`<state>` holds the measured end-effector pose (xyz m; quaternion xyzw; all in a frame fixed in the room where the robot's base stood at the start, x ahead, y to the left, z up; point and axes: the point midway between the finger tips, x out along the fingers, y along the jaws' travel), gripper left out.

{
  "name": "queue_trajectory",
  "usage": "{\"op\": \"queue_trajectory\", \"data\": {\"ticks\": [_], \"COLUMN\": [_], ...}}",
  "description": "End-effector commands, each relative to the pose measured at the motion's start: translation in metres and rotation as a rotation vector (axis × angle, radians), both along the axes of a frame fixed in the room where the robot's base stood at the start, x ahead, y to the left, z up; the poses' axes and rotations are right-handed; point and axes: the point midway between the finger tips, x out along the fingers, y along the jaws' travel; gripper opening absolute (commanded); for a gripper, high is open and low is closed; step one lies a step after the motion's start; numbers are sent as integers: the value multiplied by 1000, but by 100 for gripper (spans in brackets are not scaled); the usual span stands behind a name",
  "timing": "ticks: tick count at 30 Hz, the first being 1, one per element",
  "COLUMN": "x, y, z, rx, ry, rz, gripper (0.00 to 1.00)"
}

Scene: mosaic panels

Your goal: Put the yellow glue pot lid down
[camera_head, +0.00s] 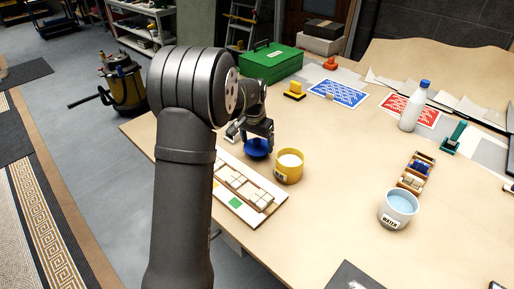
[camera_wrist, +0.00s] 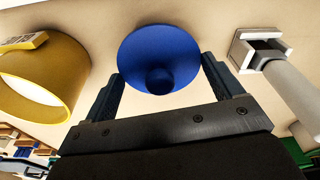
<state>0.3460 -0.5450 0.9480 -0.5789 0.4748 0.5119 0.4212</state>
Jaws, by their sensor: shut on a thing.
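My gripper (camera_head: 258,133) is shut on a round blue lid (camera_head: 257,149) with a knob, just left of the yellow glue pot (camera_head: 289,166). In the wrist view the blue lid (camera_wrist: 158,52) sits between the two fingers of my gripper (camera_wrist: 163,88), its knob toward the palm. The lid is blue, not yellow. The yellow pot stands upright and uncovered, with white glue inside; it also shows at the left of the wrist view (camera_wrist: 62,72). The lid is low over the table, but I cannot tell whether it touches the wood.
A white board with mosaic tiles (camera_head: 236,201) lies in front. A water pot (camera_head: 399,209), small tile box (camera_head: 415,172) and white bottle (camera_head: 413,106) stand right. A green toolbox (camera_head: 270,62) is behind. A pale cylindrical tool (camera_wrist: 291,88) lies beside the gripper. Bare table lies right of the glue pot.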

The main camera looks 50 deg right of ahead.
Motion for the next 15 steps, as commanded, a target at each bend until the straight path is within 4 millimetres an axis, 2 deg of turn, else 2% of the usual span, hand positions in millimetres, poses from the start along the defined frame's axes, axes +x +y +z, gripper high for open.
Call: {"op": "queue_trajectory", "data": {"ticks": [3, 6, 15], "x": [-1, 0, 0], "y": [1, 0, 0], "z": [-19, -29, -31], "rx": [5, 2, 2], "ry": [3, 1, 1], "rz": [0, 0, 0], "gripper": [64, 64, 64]}}
